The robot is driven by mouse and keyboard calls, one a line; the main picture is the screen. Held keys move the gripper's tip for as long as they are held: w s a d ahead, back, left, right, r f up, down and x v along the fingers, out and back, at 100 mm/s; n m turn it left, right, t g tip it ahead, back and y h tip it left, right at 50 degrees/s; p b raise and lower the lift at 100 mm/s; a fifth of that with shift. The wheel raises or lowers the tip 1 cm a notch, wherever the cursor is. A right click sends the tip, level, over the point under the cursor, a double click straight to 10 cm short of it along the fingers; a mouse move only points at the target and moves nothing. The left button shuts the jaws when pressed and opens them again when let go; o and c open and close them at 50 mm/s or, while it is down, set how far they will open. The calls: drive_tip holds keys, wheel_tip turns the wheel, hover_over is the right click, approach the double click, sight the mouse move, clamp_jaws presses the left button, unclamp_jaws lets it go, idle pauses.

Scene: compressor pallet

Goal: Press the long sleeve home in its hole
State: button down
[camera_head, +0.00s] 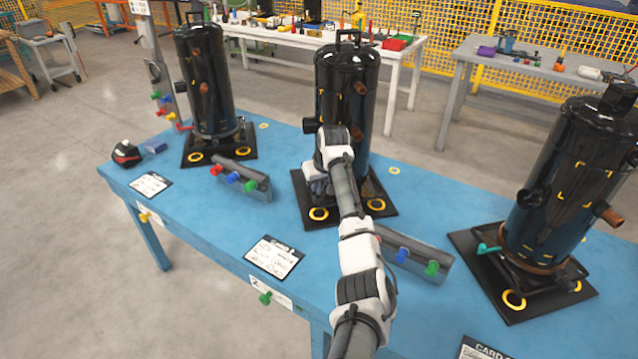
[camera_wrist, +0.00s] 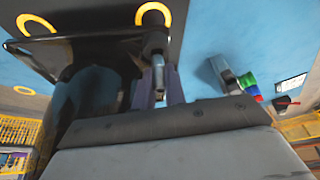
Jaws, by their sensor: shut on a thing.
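The middle compressor (camera_head: 346,85) is a black upright cylinder on a black base plate (camera_head: 380,208) with yellow rings at its corners. My gripper (camera_head: 318,190) is low at the front of this compressor, largely hidden by my arm. In the wrist view, my gripper's narrow fingers (camera_wrist: 160,90) are shut on a slim piece, taken as the long sleeve (camera_wrist: 157,45). Its dark end reaches over the base plate, close to a yellow ring (camera_wrist: 153,13). I cannot tell whether it sits in its hole.
Similar compressors stand at the left (camera_head: 203,80) and right (camera_head: 570,185) of the blue table (camera_head: 215,225). A grey rack (camera_head: 243,180) with red, blue and green plugs lies left of my arm. Another rack (camera_head: 415,252) lies right. A card (camera_head: 274,257) lies in front.

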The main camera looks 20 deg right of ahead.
drive_tip(key=shift+f+b, duration=0.35)
drive_tip(key=shift+f, duration=0.5)
drive_tip(key=c, duration=1.4)
unclamp_jaws()
drive_tip(key=shift+f, duration=0.1)
drive_tip(key=b+v, duration=0.2)
drive_tip(key=v, duration=1.1)
drive_tip(key=shift+s+r+b, duration=0.15)
drive_tip(key=shift+r+b, duration=0.15)
drive_tip(key=shift+r, duration=0.1)
drive_tip(key=shift+c, duration=0.2)
